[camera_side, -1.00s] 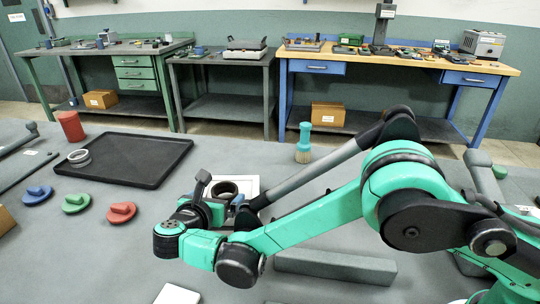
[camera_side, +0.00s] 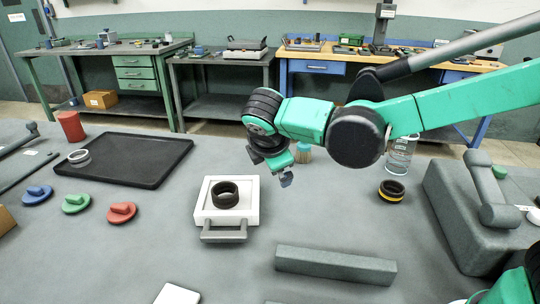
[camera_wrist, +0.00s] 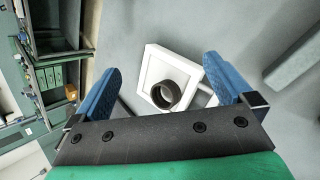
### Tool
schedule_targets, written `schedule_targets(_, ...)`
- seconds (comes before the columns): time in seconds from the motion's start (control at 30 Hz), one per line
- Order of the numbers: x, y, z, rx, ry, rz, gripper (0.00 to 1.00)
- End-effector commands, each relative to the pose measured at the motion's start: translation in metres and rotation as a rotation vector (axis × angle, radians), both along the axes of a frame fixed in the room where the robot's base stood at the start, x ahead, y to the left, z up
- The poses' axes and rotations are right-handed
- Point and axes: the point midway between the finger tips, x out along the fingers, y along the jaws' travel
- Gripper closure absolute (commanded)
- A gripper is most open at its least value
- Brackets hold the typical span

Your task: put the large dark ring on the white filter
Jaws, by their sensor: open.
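A large dark ring (camera_side: 225,194) lies flat on the white filter (camera_side: 252,204), a square white frame with a handle at its front. The ring (camera_wrist: 167,95) and the filter (camera_wrist: 151,66) also show in the wrist view, with the ring between the fingers in the picture. My gripper (camera_side: 272,168) is above and to the right of the filter, apart from the ring. Its two blue fingers (camera_wrist: 161,88) are spread open with nothing between them.
A smaller dark ring with a yellow band (camera_side: 391,191) lies to the right. A grey bar (camera_side: 335,265) lies in front. A black tray (camera_side: 125,158) with light rings (camera_side: 78,157) is at left, near coloured knobs (camera_side: 122,212). A clear bottle (camera_side: 400,155) stands behind the banded ring.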

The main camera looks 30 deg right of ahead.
Motion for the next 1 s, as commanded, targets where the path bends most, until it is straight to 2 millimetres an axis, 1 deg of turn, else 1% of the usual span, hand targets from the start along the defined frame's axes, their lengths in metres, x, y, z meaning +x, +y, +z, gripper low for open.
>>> schedule_targets(0.03, -0.011, -0.016, 0.004, 0.097, -0.028, -0.086, 0.0)
schedule_targets(0.1, -0.025, -0.032, 0.008, 0.238, -0.072, -0.211, 0.0)
schedule_targets(0.2, -0.048, -0.051, 0.009, 0.442, -0.14, -0.398, 0.0)
schedule_targets(0.3, -0.07, -0.065, 0.008, 0.643, -0.208, -0.592, 0.0)
schedule_targets(0.4, -0.089, -0.074, 0.004, 0.823, -0.274, -0.772, 0.0)
schedule_targets(0.5, -0.101, -0.079, 0.0, 0.965, -0.326, -0.915, 0.0)
schedule_targets(0.6, -0.109, -0.082, -0.003, 1.06, -0.361, -1.013, 0.0)
schedule_targets(0.7, -0.112, -0.082, -0.005, 1.107, -0.377, -1.059, 0.0)
schedule_targets(1.0, -0.112, -0.082, -0.005, 1.12, -0.381, -1.071, 0.0)
